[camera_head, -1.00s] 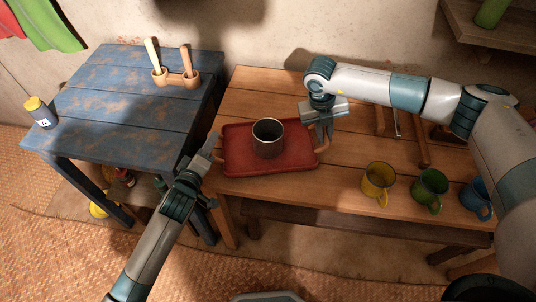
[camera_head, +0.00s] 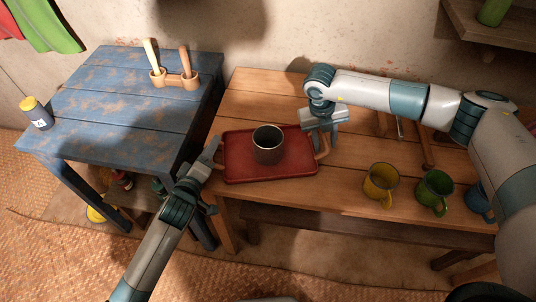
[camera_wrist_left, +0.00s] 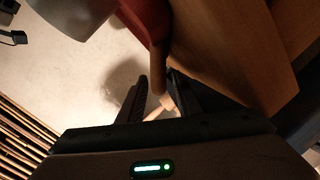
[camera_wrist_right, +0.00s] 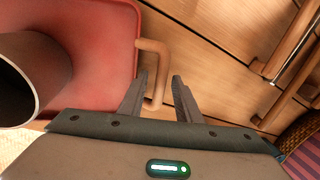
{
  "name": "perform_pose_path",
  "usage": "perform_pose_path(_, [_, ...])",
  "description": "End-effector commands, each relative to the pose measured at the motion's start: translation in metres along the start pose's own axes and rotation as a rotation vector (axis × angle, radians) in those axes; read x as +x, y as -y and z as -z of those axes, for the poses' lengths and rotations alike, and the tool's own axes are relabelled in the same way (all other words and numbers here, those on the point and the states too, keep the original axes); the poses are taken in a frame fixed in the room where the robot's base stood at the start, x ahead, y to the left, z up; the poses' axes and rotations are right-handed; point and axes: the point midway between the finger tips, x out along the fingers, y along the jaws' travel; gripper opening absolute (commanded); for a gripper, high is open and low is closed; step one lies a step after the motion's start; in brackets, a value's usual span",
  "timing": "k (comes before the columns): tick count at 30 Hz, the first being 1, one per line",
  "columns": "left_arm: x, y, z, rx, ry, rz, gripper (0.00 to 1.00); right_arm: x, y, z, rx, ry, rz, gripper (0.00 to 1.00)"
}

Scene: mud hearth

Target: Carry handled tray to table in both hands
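The red tray (camera_head: 240,173) lies on the brown wooden table near its left end, with a dark metal cup (camera_head: 268,152) upright on it. The cup also shows in the right wrist view (camera_wrist_right: 45,70). My left gripper (camera_head: 214,152) is at the tray's left handle, which lies between its parted fingers in the left wrist view (camera_wrist_left: 158,82). My right gripper (camera_head: 324,140) is at the right handle. In the right wrist view its fingers (camera_wrist_right: 160,78) stand apart on either side of the handle (camera_wrist_right: 155,60), with a gap on the right. Contact is not clear.
A blue table (camera_head: 120,95) stands to the left with a yellow-capped bottle (camera_head: 37,114) and a wooden holder with two utensils (camera_head: 178,78). Yellow (camera_head: 380,184), green (camera_head: 434,191) and blue (camera_head: 478,201) mugs stand right of the tray. A shelf (camera_head: 490,35) hangs top right.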

Motion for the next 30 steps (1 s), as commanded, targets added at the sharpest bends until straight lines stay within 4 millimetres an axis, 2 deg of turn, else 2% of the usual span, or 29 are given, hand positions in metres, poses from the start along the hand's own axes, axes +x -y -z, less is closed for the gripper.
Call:
perform_pose_path(5, [-0.004, 0.0, 0.0, 0.0, 0.0, 0.0, 0.31, 0.0, 0.0, 0.0, 0.0, 0.0, 0.0, 0.31])
perform_pose_path(11, [-0.021, 0.001, -0.001, -0.002, 0.0, 0.0, 0.31, 0.0, 0.0, 0.0, 0.0, 0.0, -0.001, 0.31])
perform_pose_path(24, [-0.091, 0.001, -0.001, -0.001, 0.001, 0.002, 0.31, 0.0, 0.0, 0.0, 0.0, 0.0, -0.001, 0.31])
perform_pose_path(30, [-0.113, 0.0, 0.0, 0.0, 0.0, 0.0, 0.31, 0.0, 0.0, 0.0, 0.0, 0.0, -0.001, 0.31])
